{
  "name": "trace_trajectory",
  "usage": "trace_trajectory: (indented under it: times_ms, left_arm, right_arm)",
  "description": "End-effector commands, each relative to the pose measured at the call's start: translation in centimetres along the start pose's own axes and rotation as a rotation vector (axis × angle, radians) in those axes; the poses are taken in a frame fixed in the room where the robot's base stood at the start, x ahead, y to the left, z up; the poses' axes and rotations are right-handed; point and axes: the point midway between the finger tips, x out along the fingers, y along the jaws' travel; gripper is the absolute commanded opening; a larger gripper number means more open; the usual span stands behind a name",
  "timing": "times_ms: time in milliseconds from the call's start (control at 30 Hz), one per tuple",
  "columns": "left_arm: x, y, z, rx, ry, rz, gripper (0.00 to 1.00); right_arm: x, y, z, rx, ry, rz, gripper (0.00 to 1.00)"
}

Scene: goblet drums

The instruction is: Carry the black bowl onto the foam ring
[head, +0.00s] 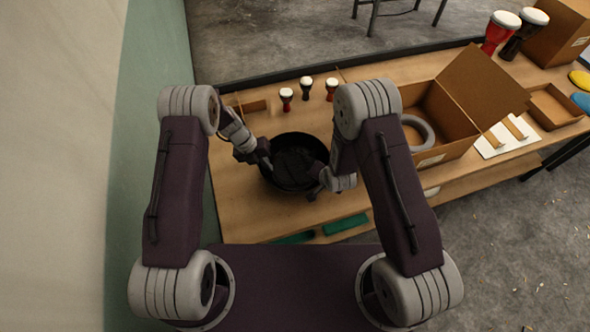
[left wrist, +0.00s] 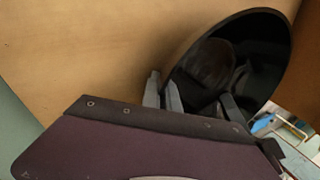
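The black bowl (head: 286,178) stands on the wooden table in front of me; in the left wrist view it is the dark round shape (left wrist: 268,62). My left gripper (head: 267,163) is at the bowl's left rim. In the left wrist view its fingers (left wrist: 203,103) are spread, one outside the bowl's wall and one over its inside; no grip on the wall shows. My right gripper (head: 318,189) is at the bowl's lower right rim, and its fingers are too small to read. The grey foam ring (head: 428,128) is at the open cardboard box, right of my right arm, partly hidden.
The cardboard box (head: 452,109) has a raised flap. Small goblet drums (head: 287,98) stand behind the bowl. Larger drums (head: 498,32) and an open tray (head: 556,103) are at the far right. A white board (head: 507,137) lies beside the box. Green pieces (head: 346,224) lie near the front edge.

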Motion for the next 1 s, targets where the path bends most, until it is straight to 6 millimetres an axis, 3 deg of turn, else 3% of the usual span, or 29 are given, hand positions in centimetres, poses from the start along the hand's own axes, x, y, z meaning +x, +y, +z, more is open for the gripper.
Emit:
trace_trajectory:
  times_ms: [367, 767, 1000]
  left_arm:
    - [-0.2, -0.2, 0.1, 0.001, -0.001, -0.003, 0.0]
    - [-4.8, -1.9, 0.2, 0.001, -0.003, -0.003, 0.0]
    - [-4.8, -1.9, 0.2, 0.001, -0.004, -0.003, 0.0]
  right_arm:
    - [-0.1, 0.3, 0.4, -0.003, -0.011, 0.01, 0.0]
    - [-4.3, -1.4, -1.4, -0.002, -0.009, 0.01, 0.0]
    - [-4.3, -1.4, -1.5, -0.002, -0.009, 0.009, 0.0]
